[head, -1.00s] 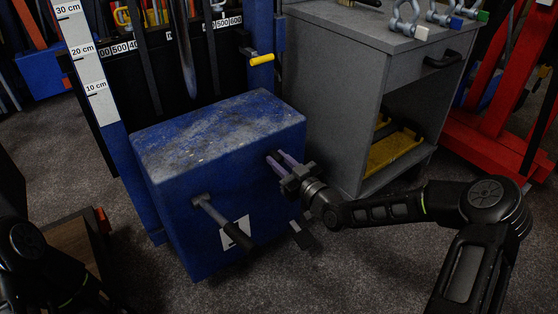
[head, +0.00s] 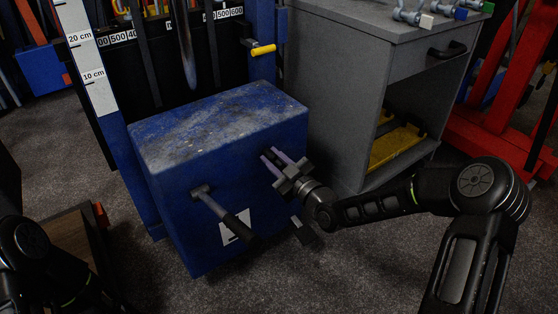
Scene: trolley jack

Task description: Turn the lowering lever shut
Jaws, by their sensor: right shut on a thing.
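A blue box (head: 180,235) with a worn, scratched top stands on the floor in the head view. On its front face sits a lever with a grey hub and arm and a black grip (head: 238,227), slanting down to the right beside a white label (head: 228,238). My right gripper (head: 268,154) reaches in from the right, its purple fingers at the upper right of that face. The fingers close on a small dark part there, mostly hidden between the fingertips; I cannot tell its shape. They are apart from the black grip. My left arm shows at the lower left; its gripper is out of frame.
A grey cabinet (head: 337,110) with an open shelf holding a yellow item (head: 398,147) stands close behind the box on the right. A blue frame with a white height scale (head: 92,75) rises behind it. Red stands (head: 495,140) are at the far right.

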